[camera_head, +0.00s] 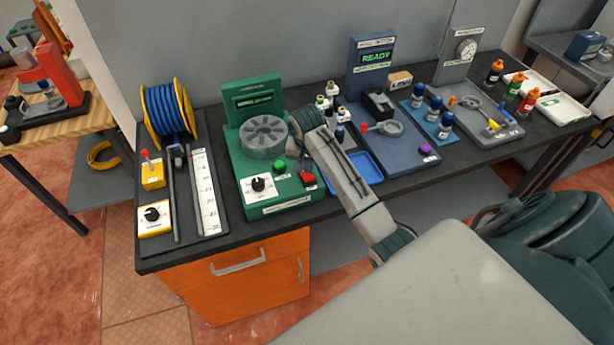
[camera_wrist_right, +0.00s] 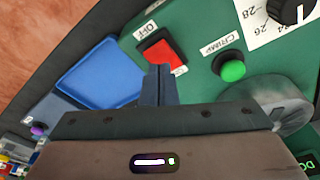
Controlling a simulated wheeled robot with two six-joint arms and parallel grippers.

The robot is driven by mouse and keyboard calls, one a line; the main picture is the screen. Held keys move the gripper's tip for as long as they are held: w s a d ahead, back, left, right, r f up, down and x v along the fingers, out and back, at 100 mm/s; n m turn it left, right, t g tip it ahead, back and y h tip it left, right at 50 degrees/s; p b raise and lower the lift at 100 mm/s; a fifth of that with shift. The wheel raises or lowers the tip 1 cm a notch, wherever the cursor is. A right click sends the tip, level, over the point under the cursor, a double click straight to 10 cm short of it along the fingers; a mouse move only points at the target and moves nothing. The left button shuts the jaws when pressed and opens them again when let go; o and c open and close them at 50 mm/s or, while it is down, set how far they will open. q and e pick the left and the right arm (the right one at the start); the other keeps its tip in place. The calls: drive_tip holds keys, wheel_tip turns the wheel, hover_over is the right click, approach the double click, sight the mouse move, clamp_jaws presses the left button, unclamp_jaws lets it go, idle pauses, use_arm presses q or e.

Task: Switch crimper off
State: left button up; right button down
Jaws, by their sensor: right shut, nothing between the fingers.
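The green crimper (camera_head: 245,185) stands on the black bench, with a round grey turntable (camera_head: 263,135) and a lit display (camera_head: 254,100). Its red switch (camera_head: 307,178) is at its front right corner. In the right wrist view the red switch (camera_wrist_right: 161,51) has an OFF label on its upper left side. My right gripper (camera_head: 302,166) is shut and empty, reaching down from behind the switch. In the right wrist view its fingertips (camera_wrist_right: 159,70) overlap the switch's near edge; I cannot tell whether they touch it. My left gripper is not in view.
A green CRIMP button (camera_wrist_right: 232,70) and a dial (camera_head: 260,184) lie near the switch. A blue tray (camera_wrist_right: 100,82) is right of the crimper, with small bottles (camera_head: 331,89) behind. A blue-grey station (camera_head: 371,56) reading READY stands further right. A cable spool (camera_head: 168,108) stands left.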

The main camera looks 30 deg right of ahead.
sight(308, 178)
drive_tip(key=shift+f+b, duration=0.3)
drive_tip(key=shift+f, duration=0.95)
idle(0.6)
drive_tip(key=shift+r+p, duration=0.65)
drive_tip(key=shift+r, duration=2.9)
